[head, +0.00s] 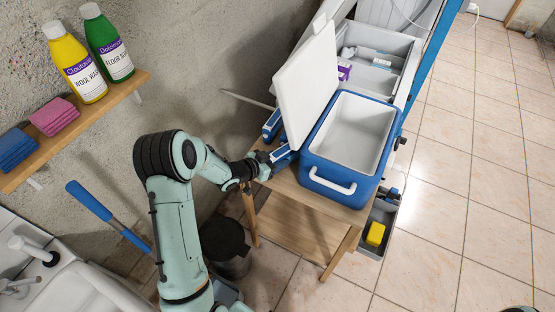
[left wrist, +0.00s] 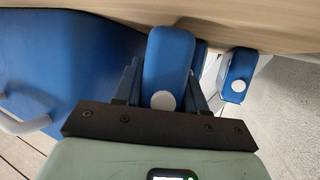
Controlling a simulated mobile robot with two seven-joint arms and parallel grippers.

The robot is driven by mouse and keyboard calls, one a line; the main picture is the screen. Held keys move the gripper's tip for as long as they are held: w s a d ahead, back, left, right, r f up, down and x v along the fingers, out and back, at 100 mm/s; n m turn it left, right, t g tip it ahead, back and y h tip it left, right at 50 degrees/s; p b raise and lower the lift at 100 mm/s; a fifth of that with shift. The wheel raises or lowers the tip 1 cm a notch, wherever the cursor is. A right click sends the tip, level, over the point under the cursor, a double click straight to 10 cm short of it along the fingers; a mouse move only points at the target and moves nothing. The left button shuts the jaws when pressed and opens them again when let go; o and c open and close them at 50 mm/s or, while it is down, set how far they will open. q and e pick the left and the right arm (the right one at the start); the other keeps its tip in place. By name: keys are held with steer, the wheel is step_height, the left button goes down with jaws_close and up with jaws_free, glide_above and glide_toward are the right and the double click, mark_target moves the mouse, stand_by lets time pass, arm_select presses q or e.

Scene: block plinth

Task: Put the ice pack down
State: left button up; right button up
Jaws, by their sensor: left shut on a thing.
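My left gripper (head: 270,163) is shut on a blue ice pack (head: 284,155), beside the left side of the blue cooler (head: 333,190). In the left wrist view the fingers (left wrist: 165,82) stand on both sides of this ice pack (left wrist: 168,58), whose white round cap faces the camera. I cannot tell whether the held pack touches the wooden table (head: 285,186). My right gripper is not in view.
A wooden shelf (head: 120,98) on the left wall holds yellow and green bottles and folded cloths. A blue-handled tool (head: 90,203) leans below it. A grey compartment (head: 385,50) is behind the cooler. A yellow block (head: 375,234) sits in a low grey tray.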

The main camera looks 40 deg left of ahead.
arm_select(q)
steer(key=shift+f, duration=0.3)
steer(key=shift+f, duration=0.2)
steer(key=o, duration=1.2)
steer(key=shift+r, duration=0.1)
